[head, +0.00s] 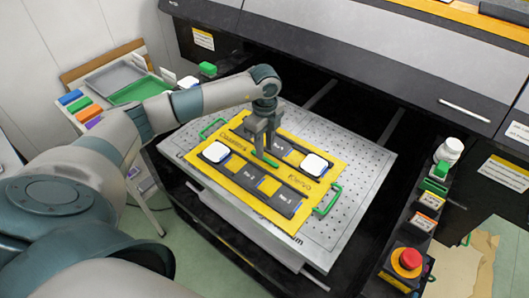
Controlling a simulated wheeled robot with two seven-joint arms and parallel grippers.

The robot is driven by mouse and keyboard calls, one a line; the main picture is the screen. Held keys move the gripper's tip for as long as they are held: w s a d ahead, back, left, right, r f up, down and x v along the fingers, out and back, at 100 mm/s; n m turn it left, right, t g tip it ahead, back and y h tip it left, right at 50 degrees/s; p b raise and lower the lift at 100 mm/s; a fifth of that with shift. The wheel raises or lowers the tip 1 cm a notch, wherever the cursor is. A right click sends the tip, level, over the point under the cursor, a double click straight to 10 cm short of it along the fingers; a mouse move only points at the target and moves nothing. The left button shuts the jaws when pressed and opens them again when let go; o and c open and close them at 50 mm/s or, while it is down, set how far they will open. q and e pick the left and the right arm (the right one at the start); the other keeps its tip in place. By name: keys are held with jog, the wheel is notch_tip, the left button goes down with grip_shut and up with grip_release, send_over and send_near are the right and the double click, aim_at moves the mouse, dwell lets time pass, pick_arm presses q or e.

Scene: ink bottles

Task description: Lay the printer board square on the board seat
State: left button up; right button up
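The printer board appears to be the yellow board (283,206) with a green handle at its left (212,128) and right (329,199) ends. It lies on a perforated silver plate (352,160), turned diagonally in the head view. Two dark strips on it carry white square pieces (313,164) and yellow squares. My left gripper (264,151) points down over the board's middle, its fingertips at or just above a short green bar (266,161). I cannot tell whether it grips the bar. The board seat is not distinguishable; the board may hide it. My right gripper is out of view.
A red emergency button (408,260) and a white bottle (449,151) stand on the right ledge. A side table with a green tray (135,91) and coloured blocks (90,112) is at the left. The machine's grey hood (370,60) overhangs the back.

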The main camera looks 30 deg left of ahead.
aim_at(265, 157)
pick_arm(q)
notch_tip(265, 157, up, 10)
jog(key=b, duration=0.3)
jog(key=shift+f, duration=0.2)
dwell(0.6)
